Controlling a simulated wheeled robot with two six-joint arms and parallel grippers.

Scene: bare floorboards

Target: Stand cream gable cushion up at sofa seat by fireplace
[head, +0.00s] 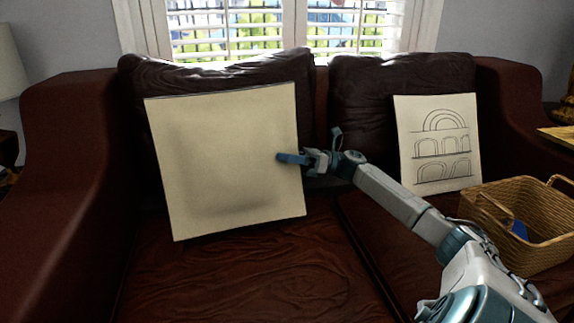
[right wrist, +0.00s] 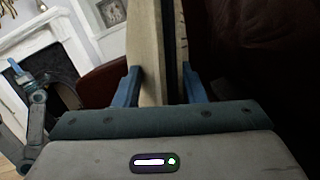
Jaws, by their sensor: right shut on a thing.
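A large square cream cushion (head: 225,160) stands tilted slightly against the left dark back cushion of the sofa in the head view. Its plain side faces me; any print is hidden. My right gripper (head: 284,158) is shut on its right edge. In the right wrist view the cushion's edge (right wrist: 149,50) lies between the blue fingers of that gripper (right wrist: 163,88). The left sofa seat (head: 250,265) is below it; I cannot tell whether the lower edge touches. My left gripper is not in the head view. The fireplace (right wrist: 45,50) shows in the right wrist view.
A cream cushion with an arch drawing (head: 438,140) leans at the right of the sofa. A wicker basket (head: 520,240) with something blue inside stands on the right seat. The left armrest (head: 65,150) bounds the left seat, whose front is clear.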

